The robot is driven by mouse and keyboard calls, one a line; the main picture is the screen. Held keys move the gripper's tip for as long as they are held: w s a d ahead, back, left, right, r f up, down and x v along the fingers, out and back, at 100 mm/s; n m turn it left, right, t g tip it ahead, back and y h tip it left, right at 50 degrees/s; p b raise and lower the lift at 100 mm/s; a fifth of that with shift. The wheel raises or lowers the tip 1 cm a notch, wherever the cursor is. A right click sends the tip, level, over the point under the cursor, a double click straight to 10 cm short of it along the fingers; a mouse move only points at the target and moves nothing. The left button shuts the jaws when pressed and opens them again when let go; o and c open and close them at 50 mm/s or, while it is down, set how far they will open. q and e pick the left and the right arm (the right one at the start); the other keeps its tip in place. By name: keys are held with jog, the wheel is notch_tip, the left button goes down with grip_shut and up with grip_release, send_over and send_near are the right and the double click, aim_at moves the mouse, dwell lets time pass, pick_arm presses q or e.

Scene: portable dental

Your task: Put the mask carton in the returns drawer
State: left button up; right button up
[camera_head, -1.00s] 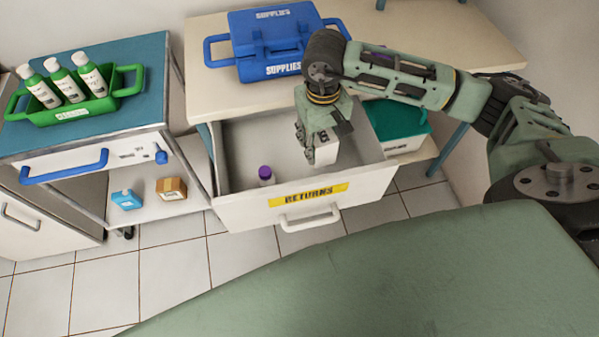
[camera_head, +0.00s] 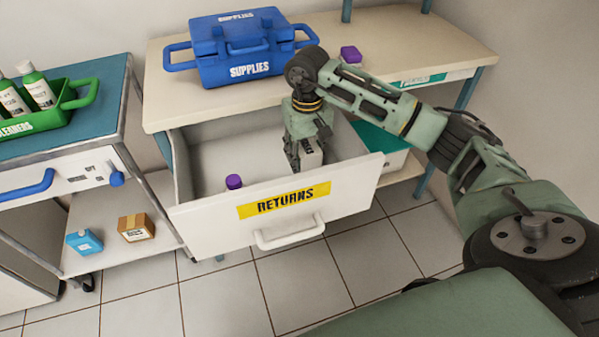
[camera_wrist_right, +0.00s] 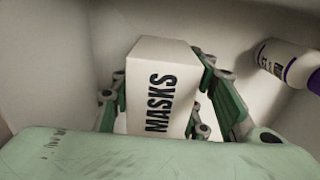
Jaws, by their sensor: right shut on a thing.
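The white mask carton (camera_wrist_right: 160,90), marked MASKS, sits between the green fingers of my right gripper (camera_wrist_right: 165,110) in the wrist view. In the head view my right gripper (camera_head: 307,155) points down inside the open returns drawer (camera_head: 212,225), towards its right side. Only part of the carton (camera_head: 312,158) shows there, with the fingers around it. Whether the carton touches the drawer floor cannot be told. The drawer is white with a yellow RETURNS label. My left gripper is in neither view.
A blue supplies case (camera_head: 240,48) and a purple-topped item (camera_head: 351,54) stand on the desk above. A teal-lidded box (camera_head: 380,140) is right of the drawer.

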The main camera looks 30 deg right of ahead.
notch_tip(320, 180, down, 4)
jog(key=shift+r, duration=0.1)
jog(key=shift+f, duration=0.3)
pick_arm(q)
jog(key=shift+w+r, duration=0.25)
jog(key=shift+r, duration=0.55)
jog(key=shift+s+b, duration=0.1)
jog(key=shift+b, duration=0.25)
pick_arm(e)
jog(key=shift+f, duration=0.1)
jog(key=o, duration=1.2)
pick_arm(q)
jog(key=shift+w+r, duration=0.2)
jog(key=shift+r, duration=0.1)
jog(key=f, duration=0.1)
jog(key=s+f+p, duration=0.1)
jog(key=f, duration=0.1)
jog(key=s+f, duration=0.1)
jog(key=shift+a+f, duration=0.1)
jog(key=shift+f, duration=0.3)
pick_arm(e)
notch_tip(320, 180, up, 12)
jog(key=shift+r, duration=0.1)
